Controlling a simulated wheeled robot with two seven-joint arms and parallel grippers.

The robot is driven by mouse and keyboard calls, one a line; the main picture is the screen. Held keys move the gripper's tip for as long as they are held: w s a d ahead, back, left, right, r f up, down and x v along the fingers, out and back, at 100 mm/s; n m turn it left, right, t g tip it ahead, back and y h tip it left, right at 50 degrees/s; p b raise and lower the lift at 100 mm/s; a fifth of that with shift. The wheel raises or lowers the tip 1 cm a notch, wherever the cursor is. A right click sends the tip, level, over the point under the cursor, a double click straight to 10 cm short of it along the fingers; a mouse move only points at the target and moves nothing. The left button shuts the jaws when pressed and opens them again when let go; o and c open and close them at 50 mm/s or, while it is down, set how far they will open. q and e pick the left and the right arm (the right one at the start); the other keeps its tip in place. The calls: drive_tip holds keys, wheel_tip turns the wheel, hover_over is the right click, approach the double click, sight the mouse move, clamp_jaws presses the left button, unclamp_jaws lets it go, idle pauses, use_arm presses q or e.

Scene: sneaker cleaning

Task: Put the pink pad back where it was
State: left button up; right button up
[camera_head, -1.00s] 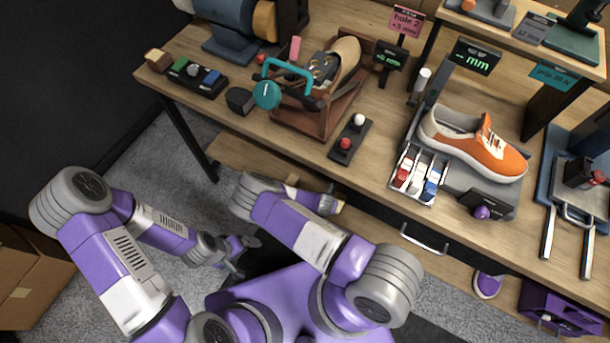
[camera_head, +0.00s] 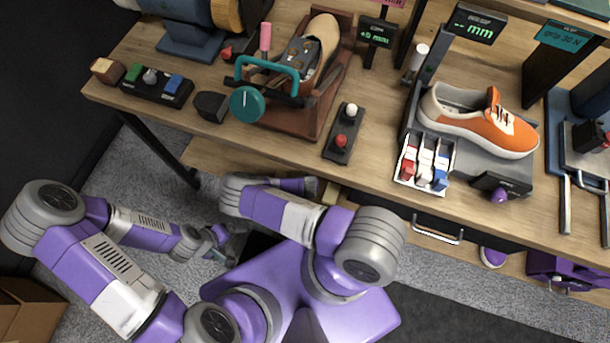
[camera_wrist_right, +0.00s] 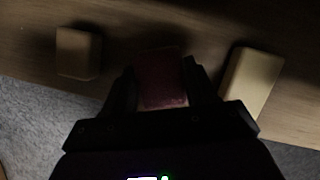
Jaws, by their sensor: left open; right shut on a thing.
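A dark pinkish-red pad (camera_wrist_right: 160,78) sits between the fingers of my right gripper (camera_wrist_right: 160,88) in the right wrist view, dimly lit, over a wooden surface. The gripper is shut on it. Whether the pad touches the surface, I cannot tell. In the head view my right forearm reaches under the bench's front edge, and the pad is not visible there. My left gripper (camera_head: 222,248) is open and empty, low over the floor at the left, away from the bench.
A tan block (camera_wrist_right: 78,53) lies left of the pad and a longer pale block (camera_wrist_right: 250,80) right of it. The lower shelf (camera_head: 235,165) lies beneath the bench top (camera_head: 290,155). An orange sneaker (camera_head: 480,125) and a black two-button box (camera_head: 342,135) stand on top.

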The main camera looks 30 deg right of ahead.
wheel_tip(320, 180, down, 2)
use_arm(q)
drive_tip(key=shift+f, duration=0.5)
use_arm(e)
drive_tip(key=shift+r, duration=0.1)
drive_tip(key=o, duration=1)
